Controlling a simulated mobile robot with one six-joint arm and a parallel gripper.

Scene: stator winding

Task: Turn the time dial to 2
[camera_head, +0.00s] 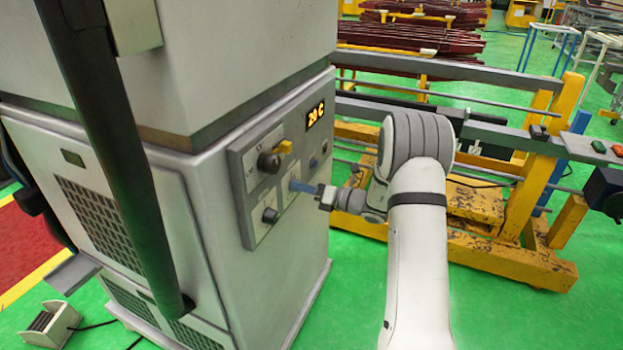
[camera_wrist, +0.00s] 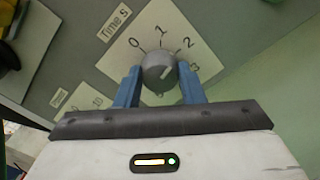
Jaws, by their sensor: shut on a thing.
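The time dial (camera_wrist: 155,67) is a round grey knob on a pale plate (camera_wrist: 205,62) marked 0, 1, 2 and 3, under a "Time s" label (camera_wrist: 115,24). A short white line on its face slants up and right, roughly toward the 2. My gripper (camera_wrist: 159,76) has its two blue fingers on either side of the knob, shut on it. In the head view my gripper (camera_head: 300,187) reaches the control panel from the right, and the knob itself is hidden there by the fingers.
Yellow frames (camera_head: 480,225) stand behind my arm. Green floor is clear at the lower right.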

